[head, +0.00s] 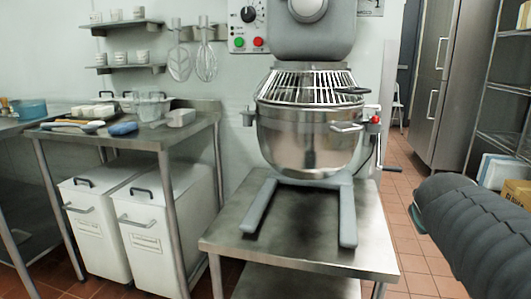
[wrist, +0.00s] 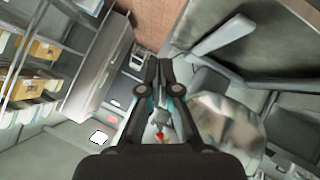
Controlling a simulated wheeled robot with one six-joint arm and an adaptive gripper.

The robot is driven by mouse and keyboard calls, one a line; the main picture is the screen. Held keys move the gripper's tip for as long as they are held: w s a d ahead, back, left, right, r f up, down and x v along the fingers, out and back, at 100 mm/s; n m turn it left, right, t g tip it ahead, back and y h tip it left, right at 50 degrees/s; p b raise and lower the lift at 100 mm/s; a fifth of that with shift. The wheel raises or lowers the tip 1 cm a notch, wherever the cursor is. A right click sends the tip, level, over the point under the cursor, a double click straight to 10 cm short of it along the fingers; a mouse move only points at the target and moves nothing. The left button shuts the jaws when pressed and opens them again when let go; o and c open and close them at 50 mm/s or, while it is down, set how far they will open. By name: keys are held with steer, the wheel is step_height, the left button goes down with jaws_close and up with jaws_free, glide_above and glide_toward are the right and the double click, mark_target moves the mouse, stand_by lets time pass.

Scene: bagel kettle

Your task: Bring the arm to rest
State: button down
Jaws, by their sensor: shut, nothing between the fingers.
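My gripper (wrist: 158,64) shows in the wrist view, with its fingers together and nothing between them. The head view does not show the gripper; only a grey ribbed part of my arm (head: 470,230) shows at the right edge. The arm is to the right of the steel mixer table (head: 300,255), and no contact with it shows. In the wrist view, the mixer bowl (wrist: 228,122) lies to the right of the gripper, at a distance I cannot tell.
A large mixer with a steel bowl (head: 305,140) and wire guard stands on the table. A side table (head: 180,135) with white bins (head: 150,235) below is at left. A steel cabinet (head: 437,85) and wire shelving (head: 500,80) stand at right. Tiled floor (head: 400,180) shows between.

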steer(key=s+a+f+g+y, duration=0.3)
steer(key=s+a+f+y, duration=0.2)
steer(key=s+a+f, duration=0.7)
steer(key=s+a, duration=0.3)
steer(key=a, duration=0.1)
steer(key=shift+s+a+f+m+g+y, duration=0.2)
steer(key=shift+a+f+m+g+y, duration=0.15)
steer(key=shift+a+m+g+y, duration=0.05)
